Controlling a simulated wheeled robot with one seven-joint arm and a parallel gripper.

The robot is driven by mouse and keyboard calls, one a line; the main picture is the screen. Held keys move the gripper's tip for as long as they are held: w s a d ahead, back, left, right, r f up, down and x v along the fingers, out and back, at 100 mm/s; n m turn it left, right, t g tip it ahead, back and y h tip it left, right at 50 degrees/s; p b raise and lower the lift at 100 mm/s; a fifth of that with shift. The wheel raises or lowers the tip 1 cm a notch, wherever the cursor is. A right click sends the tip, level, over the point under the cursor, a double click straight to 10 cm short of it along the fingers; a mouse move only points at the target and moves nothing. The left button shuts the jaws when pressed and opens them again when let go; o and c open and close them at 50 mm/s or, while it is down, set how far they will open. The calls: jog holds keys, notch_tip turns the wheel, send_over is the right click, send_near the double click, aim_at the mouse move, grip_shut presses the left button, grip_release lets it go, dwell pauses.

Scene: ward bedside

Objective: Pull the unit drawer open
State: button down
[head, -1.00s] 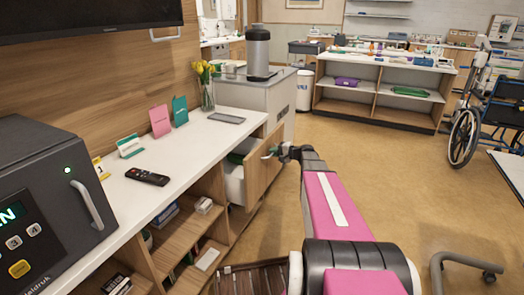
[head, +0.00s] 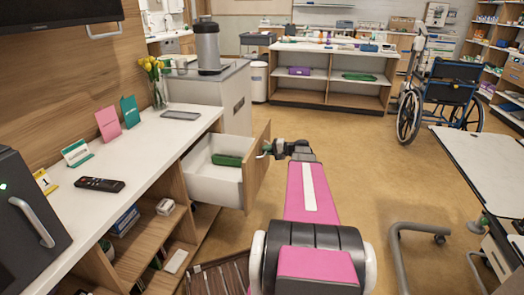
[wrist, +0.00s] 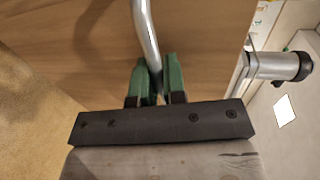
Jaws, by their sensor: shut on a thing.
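The unit drawer (head: 212,186) stands pulled out from the white-topped wooden unit in the head view, with its white inside showing and a green item (head: 227,160) in it. Its wooden front (head: 257,165) faces my arm. My gripper (head: 266,149) is at the drawer front. In the wrist view my gripper's green fingers (wrist: 156,78) are shut on the metal bar handle (wrist: 146,32), against the wooden drawer front (wrist: 95,50).
The unit's white top (head: 140,142) holds a remote (head: 100,184), cards and a vase of yellow tulips (head: 155,80). A wheelchair (head: 445,95) and an overbed table (head: 490,165) stand to the right. Open floor lies beyond my arm.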

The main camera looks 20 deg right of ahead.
dwell(0.3)
jog(key=c, duration=1.2)
grip_release()
jog(key=shift+s+d, duration=0.1)
jog(key=shift+d, duration=0.05)
jog(key=v, duration=1)
jog(key=shift+s+d, duration=0.15)
jog(key=shift+d, duration=0.1)
